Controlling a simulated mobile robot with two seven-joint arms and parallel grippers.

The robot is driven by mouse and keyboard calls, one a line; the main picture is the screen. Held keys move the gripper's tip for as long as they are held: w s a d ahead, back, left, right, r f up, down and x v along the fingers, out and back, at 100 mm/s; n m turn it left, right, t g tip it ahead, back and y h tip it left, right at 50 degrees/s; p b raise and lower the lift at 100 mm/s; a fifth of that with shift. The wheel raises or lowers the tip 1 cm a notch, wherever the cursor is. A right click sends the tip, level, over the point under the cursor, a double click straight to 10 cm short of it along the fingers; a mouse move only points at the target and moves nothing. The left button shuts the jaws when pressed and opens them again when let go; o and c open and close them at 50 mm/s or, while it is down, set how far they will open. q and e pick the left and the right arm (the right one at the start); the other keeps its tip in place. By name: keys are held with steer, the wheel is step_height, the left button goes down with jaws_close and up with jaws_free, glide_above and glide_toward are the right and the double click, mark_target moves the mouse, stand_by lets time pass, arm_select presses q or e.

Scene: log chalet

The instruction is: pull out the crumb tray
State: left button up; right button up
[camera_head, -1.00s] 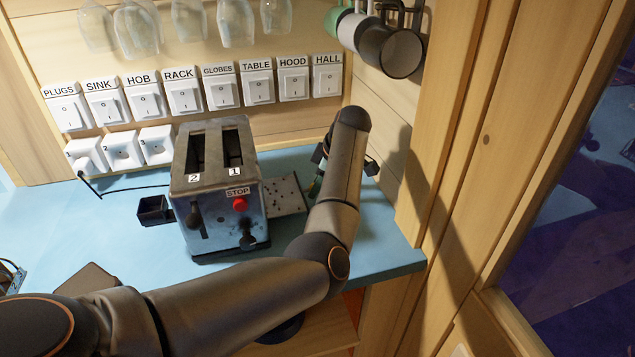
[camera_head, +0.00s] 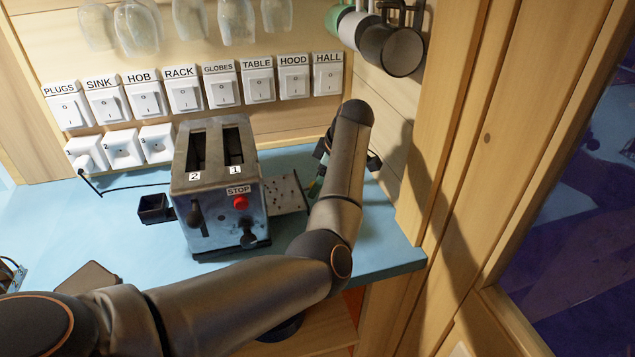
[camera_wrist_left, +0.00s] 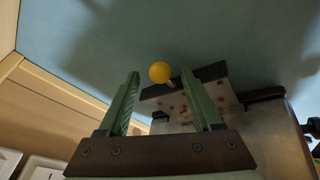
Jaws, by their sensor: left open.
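The crumb tray (camera_head: 284,194) is a flat speckled metal plate sticking out of the right side of the steel toaster (camera_head: 222,215). In the left wrist view the tray (camera_wrist_left: 172,104) has a dark front bar and a round yellow knob (camera_wrist_left: 159,72) on a short stem. My left gripper (camera_head: 318,181) is at the tray's outer end, partly hidden by my own forearm. In the left wrist view its green fingers (camera_wrist_left: 160,76) are open, with the knob showing between the tips. I see no contact with the knob. My right gripper is not in view.
Labelled switches (camera_head: 223,92) and sockets (camera_head: 122,150) line the back wall. Mugs (camera_head: 392,48) hang at the upper right, near a wooden side wall. A small dark box (camera_head: 154,209) sits at the toaster's left. The blue counter (camera_head: 375,235) is clear at front right.

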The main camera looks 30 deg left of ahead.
arm_select(q)
steer(key=v, duration=0.6)
steer(key=shift+r, duration=0.25)
steer(key=shift+d, duration=0.15)
